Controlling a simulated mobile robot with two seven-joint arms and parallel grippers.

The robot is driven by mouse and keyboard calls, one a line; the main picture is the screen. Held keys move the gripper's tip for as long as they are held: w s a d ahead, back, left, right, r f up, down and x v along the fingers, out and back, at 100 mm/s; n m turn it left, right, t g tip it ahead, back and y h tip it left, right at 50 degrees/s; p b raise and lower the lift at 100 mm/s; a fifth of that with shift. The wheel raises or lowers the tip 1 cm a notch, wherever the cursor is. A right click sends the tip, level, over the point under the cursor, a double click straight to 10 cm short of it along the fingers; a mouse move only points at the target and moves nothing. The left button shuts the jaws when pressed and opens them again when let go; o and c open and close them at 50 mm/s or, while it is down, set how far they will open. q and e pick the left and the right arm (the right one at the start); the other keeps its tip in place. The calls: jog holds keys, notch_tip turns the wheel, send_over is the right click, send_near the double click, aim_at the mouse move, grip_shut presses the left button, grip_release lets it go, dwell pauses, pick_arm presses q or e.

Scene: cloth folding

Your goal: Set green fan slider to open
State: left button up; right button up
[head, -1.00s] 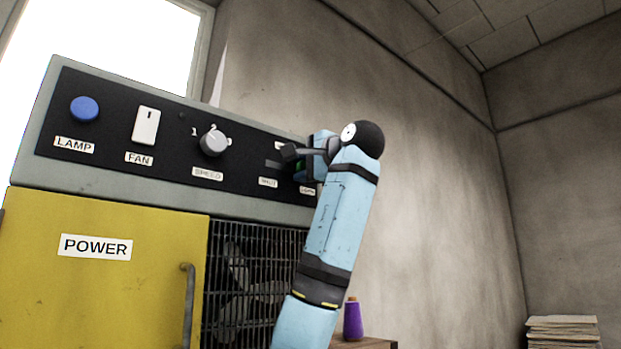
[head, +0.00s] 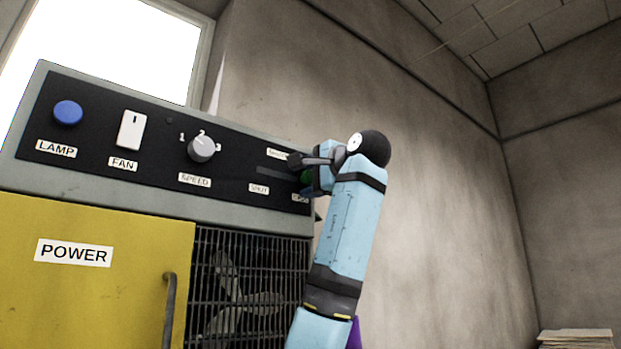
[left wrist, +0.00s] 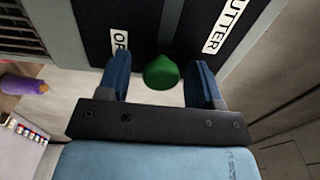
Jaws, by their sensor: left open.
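The green slider knob (head: 306,176) shows as a small patch at the right end of the dark slot (head: 273,172) on the black panel, beside the partly hidden OPEN label (head: 300,198). The SHUT label (head: 259,189) is left of it. My left gripper (head: 310,181) is at the panel's right end and hides part of the knob. In the left wrist view the round green knob (left wrist: 161,73) sits between the two blue fingers of my open left gripper (left wrist: 160,84). My right gripper is not in view.
The panel also carries a blue LAMP button (head: 68,113), a white FAN switch (head: 131,130) and a grey SPEED dial (head: 201,148). Below are a yellow POWER door (head: 100,300) and a fan grille (head: 245,290). A purple bottle (left wrist: 22,85) stands nearby.

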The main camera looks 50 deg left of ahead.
pick_arm(q)
jog(key=s+d+b, duration=0.1)
jog(key=d+b, duration=0.2)
jog(key=d, duration=1)
jog(key=shift+d+b, duration=0.3)
jog(key=shift+d, duration=0.1)
jog(key=shift+s, duration=0.1)
